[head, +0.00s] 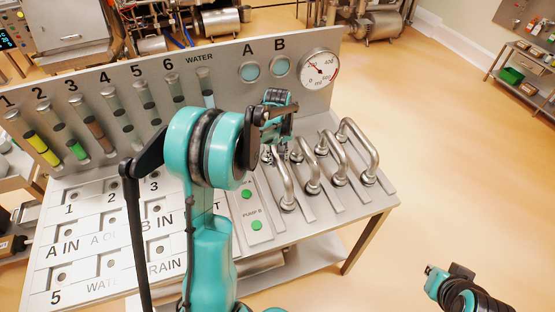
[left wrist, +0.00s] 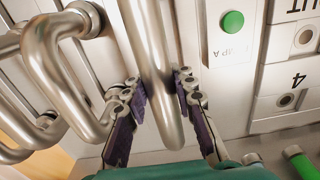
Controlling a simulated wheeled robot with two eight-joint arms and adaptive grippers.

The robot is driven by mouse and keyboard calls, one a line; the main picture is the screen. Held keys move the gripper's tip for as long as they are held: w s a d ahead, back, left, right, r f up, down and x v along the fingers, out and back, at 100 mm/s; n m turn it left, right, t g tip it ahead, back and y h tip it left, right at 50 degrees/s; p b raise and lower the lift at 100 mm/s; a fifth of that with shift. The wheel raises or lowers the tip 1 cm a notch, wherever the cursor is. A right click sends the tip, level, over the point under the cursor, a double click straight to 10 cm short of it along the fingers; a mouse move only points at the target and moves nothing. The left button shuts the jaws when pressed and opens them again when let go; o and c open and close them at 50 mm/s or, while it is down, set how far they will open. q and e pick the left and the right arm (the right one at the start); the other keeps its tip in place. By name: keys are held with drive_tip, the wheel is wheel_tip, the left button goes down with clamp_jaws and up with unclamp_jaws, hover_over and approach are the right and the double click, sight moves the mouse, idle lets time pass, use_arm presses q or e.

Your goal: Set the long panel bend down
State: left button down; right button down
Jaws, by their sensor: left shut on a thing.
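My left gripper (head: 277,138) is over the left end of a row of steel pipe bends. In the left wrist view its two purple-padded fingers (left wrist: 161,88) are shut on a long, polished bend (left wrist: 155,40), with one finger on each side. This bend (head: 284,185) is the leftmost of the row in the head view, beside the pump button strip. My gripper and arm partly hide its upper end. I cannot tell whether it touches the table. My right gripper (head: 436,277) is at the lower right, away from the table, and its jaws are unclear.
Several other bends (head: 332,158) stand close on the right of the held one. The button strip (head: 256,210) with green buttons and a plate of labelled ports (head: 85,240) lie to the left. The upright panel with a gauge (head: 319,70) stands behind.

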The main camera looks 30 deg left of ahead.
use_arm(q)
drive_tip(key=shift+f, duration=0.2)
drive_tip(key=c, duration=1.3)
unclamp_jaws()
drive_tip(key=shift+o, duration=0.2)
drive_tip(key=shift+r, duration=0.15)
drive_tip(key=shift+r, duration=0.3)
wheel_tip(320, 180, up, 11)
drive_tip(key=p, duration=0.2)
drive_tip(key=s+d+r+m+t, duration=0.3)
drive_tip(key=s+d+r+m, duration=0.2)
drive_tip(key=s+d, duration=0.4)
drive_tip(key=s+d+f+m+t, duration=0.3)
drive_tip(key=s+d+m+t, duration=0.1)
drive_tip(key=s, duration=0.6)
drive_tip(key=shift+d+f+m, duration=0.3)
drive_tip(key=shift+d+m, duration=0.2)
drive_tip(key=shift+d, duration=0.75)
